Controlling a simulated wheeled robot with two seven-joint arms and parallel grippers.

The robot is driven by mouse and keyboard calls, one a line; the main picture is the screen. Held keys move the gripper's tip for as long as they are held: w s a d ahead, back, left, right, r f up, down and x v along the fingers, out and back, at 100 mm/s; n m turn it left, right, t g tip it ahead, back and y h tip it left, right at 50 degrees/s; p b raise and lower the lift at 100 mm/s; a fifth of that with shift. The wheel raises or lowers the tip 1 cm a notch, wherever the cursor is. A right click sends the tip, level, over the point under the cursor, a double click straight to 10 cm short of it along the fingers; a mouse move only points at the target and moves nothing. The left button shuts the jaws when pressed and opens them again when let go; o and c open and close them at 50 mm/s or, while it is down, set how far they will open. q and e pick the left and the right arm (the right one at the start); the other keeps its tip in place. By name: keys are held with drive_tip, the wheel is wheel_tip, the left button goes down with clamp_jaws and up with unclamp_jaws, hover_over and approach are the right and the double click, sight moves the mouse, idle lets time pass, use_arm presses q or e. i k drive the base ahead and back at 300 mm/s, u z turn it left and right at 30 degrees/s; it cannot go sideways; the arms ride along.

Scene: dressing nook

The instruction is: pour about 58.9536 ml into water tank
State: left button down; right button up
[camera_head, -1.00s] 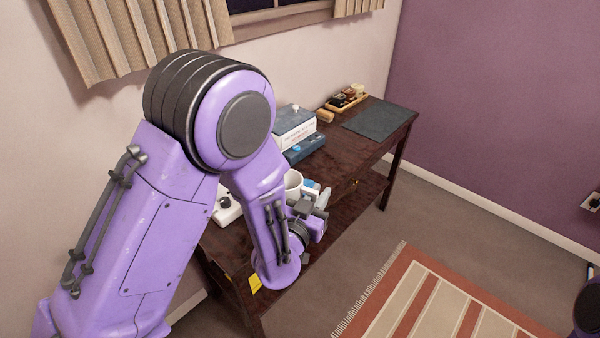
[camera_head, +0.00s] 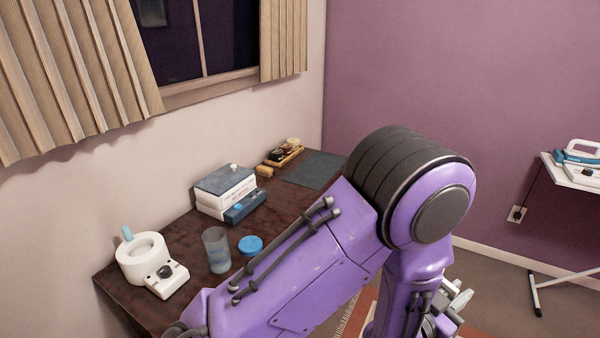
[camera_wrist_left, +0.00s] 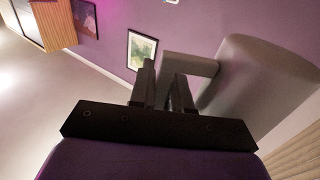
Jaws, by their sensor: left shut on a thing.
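My left gripper (camera_head: 455,303) shows at the lower right of the head view, partly hidden by my forearm. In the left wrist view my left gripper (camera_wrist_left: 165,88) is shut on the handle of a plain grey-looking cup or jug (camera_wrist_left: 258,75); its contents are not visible. On the dark table, a clear tumbler-like vessel (camera_head: 216,254), perhaps the water tank, stands upright left of my arm. A blue round lid (camera_head: 250,244) lies beside it. A white appliance with a ring-shaped top (camera_head: 143,262) stands to the left. My right gripper is out of view.
The dark table (camera_head: 188,240) runs along the wall. An iron (camera_head: 578,152) rests on a white board (camera_head: 575,173) at right.

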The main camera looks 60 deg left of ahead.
sight(215, 239)
drive_tip(key=z, duration=0.25)
drive_tip(key=i, duration=0.85)
drive_tip(key=u, duration=2.65)
drive_tip(key=i, duration=0.5)
drive_tip(key=z, duration=0.05)
